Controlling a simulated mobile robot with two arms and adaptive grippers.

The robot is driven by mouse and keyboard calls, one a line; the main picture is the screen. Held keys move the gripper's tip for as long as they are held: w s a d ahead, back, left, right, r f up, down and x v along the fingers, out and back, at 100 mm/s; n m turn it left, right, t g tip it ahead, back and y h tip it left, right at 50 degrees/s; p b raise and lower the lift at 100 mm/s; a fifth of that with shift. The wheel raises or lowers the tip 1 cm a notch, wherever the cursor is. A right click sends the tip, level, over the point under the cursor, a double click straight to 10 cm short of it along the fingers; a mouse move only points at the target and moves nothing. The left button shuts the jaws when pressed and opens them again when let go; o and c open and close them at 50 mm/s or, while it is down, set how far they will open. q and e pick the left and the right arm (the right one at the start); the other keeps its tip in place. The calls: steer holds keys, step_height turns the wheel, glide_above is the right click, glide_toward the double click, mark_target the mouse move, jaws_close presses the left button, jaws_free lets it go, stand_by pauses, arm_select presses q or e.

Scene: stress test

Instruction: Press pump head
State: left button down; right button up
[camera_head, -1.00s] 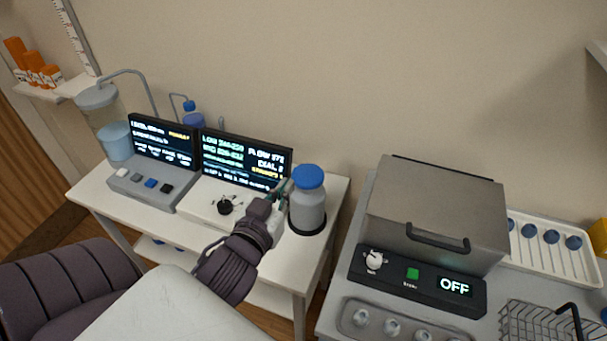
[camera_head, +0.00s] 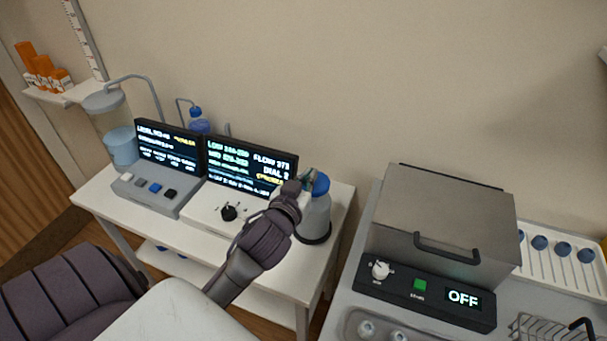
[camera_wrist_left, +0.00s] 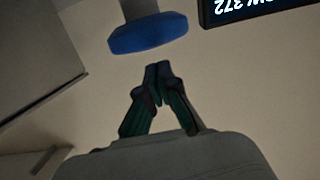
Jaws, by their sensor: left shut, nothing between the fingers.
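A grey-white bottle (camera_head: 316,218) with a round blue pump head (camera_head: 321,184) stands at the right end of the white table, partly hidden by my left gripper. My left gripper (camera_head: 308,178) is at the level of the pump head, in front of its left part in the head view. In the left wrist view, the fingers (camera_wrist_left: 158,72) are shut with nothing between them. The blue pump head (camera_wrist_left: 148,34) appears beyond the fingertips there, with a small gap in the picture and a grey neck attached. I cannot tell whether they touch. My right gripper is not in view.
Two dark screens (camera_head: 250,166) stand behind a button box (camera_head: 156,190) and a black dial (camera_head: 229,212) on the white table (camera_head: 92,190). A grey metal appliance (camera_head: 445,205) reading OFF stands to the right, across a gap. The wall is behind.

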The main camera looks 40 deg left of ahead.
arm_select(q)
steer(key=shift+f, duration=0.75)
step_height(320, 180, down, 4)
steer(key=shift+r+b, duration=0.1)
steer(key=shift+b, duration=1.15)
